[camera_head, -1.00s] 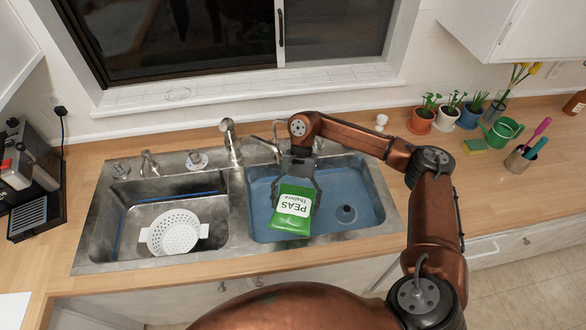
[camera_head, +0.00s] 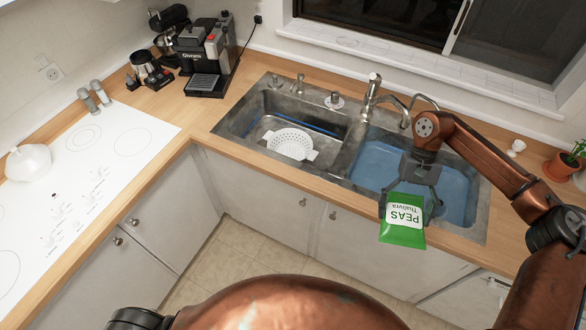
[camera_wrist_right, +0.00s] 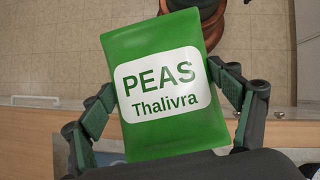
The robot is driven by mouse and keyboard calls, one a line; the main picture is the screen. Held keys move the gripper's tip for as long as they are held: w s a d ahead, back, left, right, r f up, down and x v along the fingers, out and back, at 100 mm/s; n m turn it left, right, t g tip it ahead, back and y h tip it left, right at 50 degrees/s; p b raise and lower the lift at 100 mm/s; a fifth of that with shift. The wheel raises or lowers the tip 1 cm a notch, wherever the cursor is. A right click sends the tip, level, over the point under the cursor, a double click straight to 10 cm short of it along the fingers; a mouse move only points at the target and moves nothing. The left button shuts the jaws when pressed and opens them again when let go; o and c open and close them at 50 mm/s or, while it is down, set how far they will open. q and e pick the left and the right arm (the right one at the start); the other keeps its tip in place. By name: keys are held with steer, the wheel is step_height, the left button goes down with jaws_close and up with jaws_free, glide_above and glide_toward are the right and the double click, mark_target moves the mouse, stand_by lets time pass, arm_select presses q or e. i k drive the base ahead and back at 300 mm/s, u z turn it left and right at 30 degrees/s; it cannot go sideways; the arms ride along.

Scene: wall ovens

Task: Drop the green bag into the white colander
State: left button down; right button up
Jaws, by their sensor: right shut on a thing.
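My right gripper (camera_head: 411,193) is shut on the green bag (camera_head: 403,235), labelled PEAS. The bag hangs from the fingers in front of the right sink basin, over the counter's front edge in the head view. In the right wrist view the bag (camera_wrist_right: 165,120) sits between the two fingers (camera_wrist_right: 172,105), with floor behind it. The white colander (camera_head: 291,144) lies in the left sink basin, to the left of the bag, with its holes visible. My left gripper is not in view.
The double sink (camera_head: 340,184) has a faucet (camera_head: 372,90) behind its middle. A coffee machine (camera_head: 209,62) stands on the counter to the left, beyond a white cooktop (camera_head: 85,150). A plant pot (camera_head: 561,167) is at the right.

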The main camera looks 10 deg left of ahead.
mark_target(292, 156)
steer(key=z, duration=0.05)
steer(key=k, duration=0.55)
steer(key=u, duration=0.95)
steer(key=i, duration=0.75)
steer(key=u, duration=0.6)
steer(key=i, duration=0.75)
steer(key=z, duration=0.85)
steer(key=i, duration=0.65)
steer(key=z, duration=0.6)
